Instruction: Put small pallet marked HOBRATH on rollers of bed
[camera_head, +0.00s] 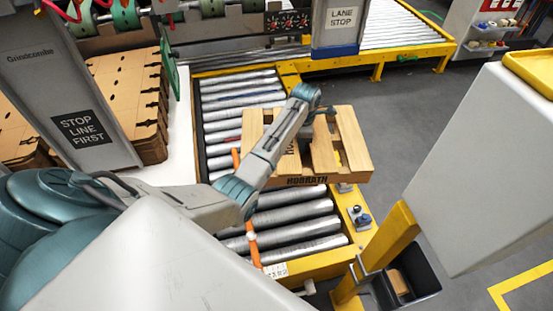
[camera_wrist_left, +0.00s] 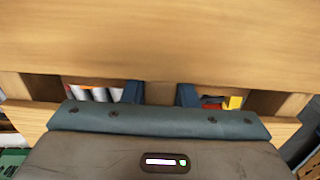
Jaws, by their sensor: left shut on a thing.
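The small wooden pallet (camera_head: 352,150), with HOBRATH printed on its front edge, is level in the head view. It covers part of the rollers (camera_head: 293,225) and reaches past the right yellow rail of the bed (camera_head: 352,212). It looks raised above the bed, but the gap under it is hard to judge. My left gripper (camera_head: 322,122) is shut on it, with its fingers partly hidden by the arm and slats. In the left wrist view the fingers (camera_wrist_left: 160,94) sit at the wood of the pallet (camera_wrist_left: 160,45). My right gripper is out of view.
Stacked brown cardboard blanks (camera_head: 128,95) stand at left beside a grey STOP LINE FIRST post (camera_head: 95,160). A LANE STOP sign (camera_head: 340,22) stands behind. A yellow post (camera_head: 385,250) and dark bin (camera_head: 410,280) are front right.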

